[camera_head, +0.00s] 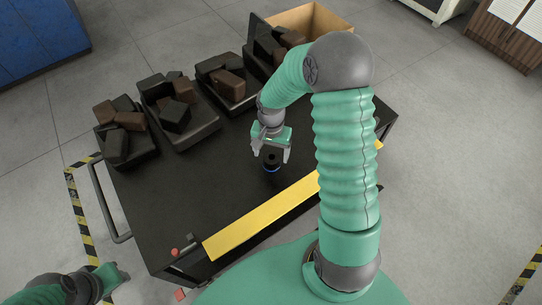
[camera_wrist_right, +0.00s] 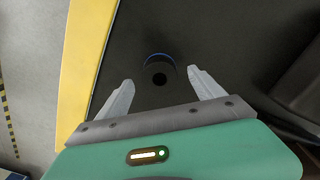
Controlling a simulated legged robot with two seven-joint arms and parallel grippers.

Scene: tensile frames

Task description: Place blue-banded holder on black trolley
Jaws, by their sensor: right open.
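The blue-banded holder (camera_head: 271,162) is a small dark cylinder with a blue band near its base. It stands upright on the black trolley (camera_head: 225,180), a little behind the yellow front strip. In the right wrist view the holder (camera_wrist_right: 159,72) shows from above with a dark round hole in its top. My right gripper (camera_head: 271,156) is open, its fingers apart on either side of the holder in the head view. In the wrist view the holder lies just beyond the fingertips, and no finger touches it. Part of my left arm (camera_head: 70,288) shows at the lower left; its jaws are not clear.
Dark trays (camera_head: 190,130) of brown and black blocks line the back of the trolley. A cardboard box (camera_head: 312,20) stands behind them. The yellow strip (camera_head: 262,215) runs along the front edge. Bare trolley top surrounds the holder.

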